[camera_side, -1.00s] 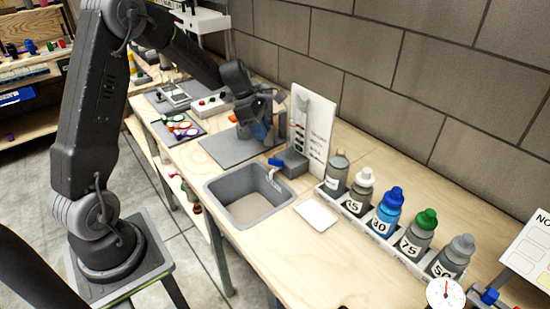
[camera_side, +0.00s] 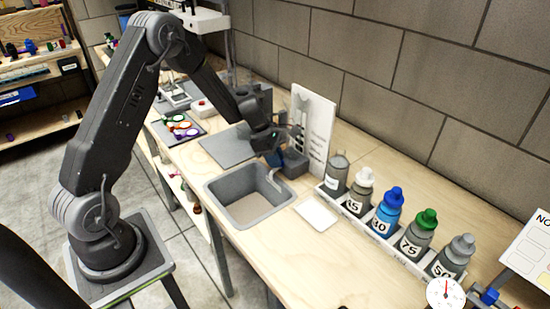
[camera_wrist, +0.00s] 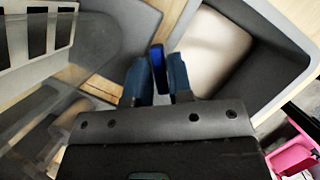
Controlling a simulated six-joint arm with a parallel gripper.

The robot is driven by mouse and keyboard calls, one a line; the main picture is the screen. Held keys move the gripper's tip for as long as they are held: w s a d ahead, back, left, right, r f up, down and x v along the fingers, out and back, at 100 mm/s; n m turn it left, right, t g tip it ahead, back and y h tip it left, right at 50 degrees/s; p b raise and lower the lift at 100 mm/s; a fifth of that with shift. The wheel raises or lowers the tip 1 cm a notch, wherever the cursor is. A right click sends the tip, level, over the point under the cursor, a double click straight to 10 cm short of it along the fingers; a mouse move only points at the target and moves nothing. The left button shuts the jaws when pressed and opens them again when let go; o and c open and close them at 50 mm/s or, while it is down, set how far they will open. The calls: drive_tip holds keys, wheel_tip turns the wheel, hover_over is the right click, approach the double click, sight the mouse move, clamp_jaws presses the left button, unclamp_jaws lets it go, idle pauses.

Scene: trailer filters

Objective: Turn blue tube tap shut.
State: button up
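The blue tap handle (camera_wrist: 158,68) shows in the wrist view as a narrow blue lever between the two blue-grey fingers of my gripper (camera_wrist: 157,74). The fingers are apart, one on each side of it. Whether either finger touches it is not clear. In the side view my gripper (camera_side: 276,156) points down at the tap, beside the grey block (camera_side: 294,163) behind the sink. There my fingers largely hide the handle. The tap's pale spout (camera_side: 271,175) shows over the sink's back edge.
The grey sink (camera_side: 226,189) is just in front of the tap. A white board (camera_side: 320,125) stands close behind. A rack (camera_side: 365,228) of several numbered bottles is to the right. A white pad (camera_side: 317,213) lies between. A grey mat (camera_side: 222,147) is left.

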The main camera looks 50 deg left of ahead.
clamp_jaws()
drive_tip(key=shift+m+g, duration=0.3)
drive_tip(key=shift+m, duration=0.5)
drive_tip(key=shift+o, duration=0.5)
unclamp_jaws()
drive_tip(key=v, duration=1.3)
drive_tip(key=shift+a+r, duration=0.3)
drive_tip(key=shift+r, duration=0.05)
drive_tip(key=shift+s, duration=0.1)
